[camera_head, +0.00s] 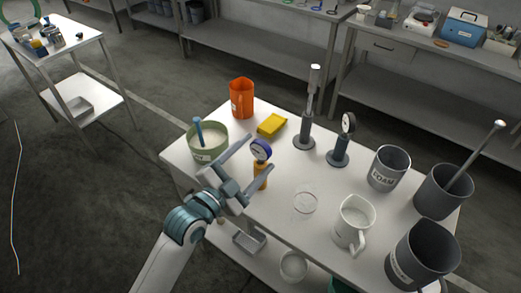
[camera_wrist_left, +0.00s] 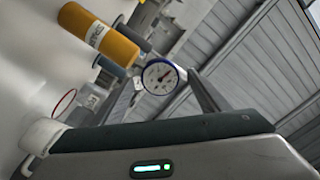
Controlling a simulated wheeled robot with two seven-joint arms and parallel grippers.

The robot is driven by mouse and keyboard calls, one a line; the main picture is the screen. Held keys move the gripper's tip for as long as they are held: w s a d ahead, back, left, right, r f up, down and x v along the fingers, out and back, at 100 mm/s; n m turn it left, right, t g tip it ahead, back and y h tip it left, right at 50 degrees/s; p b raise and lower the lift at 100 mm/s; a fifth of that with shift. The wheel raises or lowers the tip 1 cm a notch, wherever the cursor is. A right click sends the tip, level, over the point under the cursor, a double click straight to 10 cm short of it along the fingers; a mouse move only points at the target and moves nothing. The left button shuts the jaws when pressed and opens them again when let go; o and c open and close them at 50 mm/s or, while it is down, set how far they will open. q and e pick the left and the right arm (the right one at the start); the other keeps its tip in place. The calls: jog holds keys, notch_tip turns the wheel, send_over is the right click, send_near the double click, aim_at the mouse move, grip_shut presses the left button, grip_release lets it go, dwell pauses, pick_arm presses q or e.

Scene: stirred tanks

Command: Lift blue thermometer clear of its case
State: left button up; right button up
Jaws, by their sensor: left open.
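The blue thermometer (camera_head: 261,150) has a round white dial with a blue rim. It stands above its orange-yellow case (camera_head: 261,176) near the table's front left. In the left wrist view the dial (camera_wrist_left: 160,77) faces the camera near the labelled orange case (camera_wrist_left: 105,40); its stem is mostly hidden, apparently within the case. My left gripper (camera_head: 260,153) is open, with one finger on each side of the dial in the head view. I cannot tell whether either finger touches it. My right gripper is out of view.
A green pot (camera_head: 208,142) with a blue-handled tool stands left, near an orange jug (camera_head: 241,98) and a yellow block (camera_head: 272,125). A dark gauge stand (camera_head: 338,148), a tall stand (camera_head: 304,132), a white jug (camera_head: 352,222) and grey containers (camera_head: 422,258) fill the right side.

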aim_at(259, 152)
pick_arm(q)
jog(key=shift+p+x, duration=0.4)
jog(key=shift+x, duration=1.2)
jog(key=c, duration=1.2)
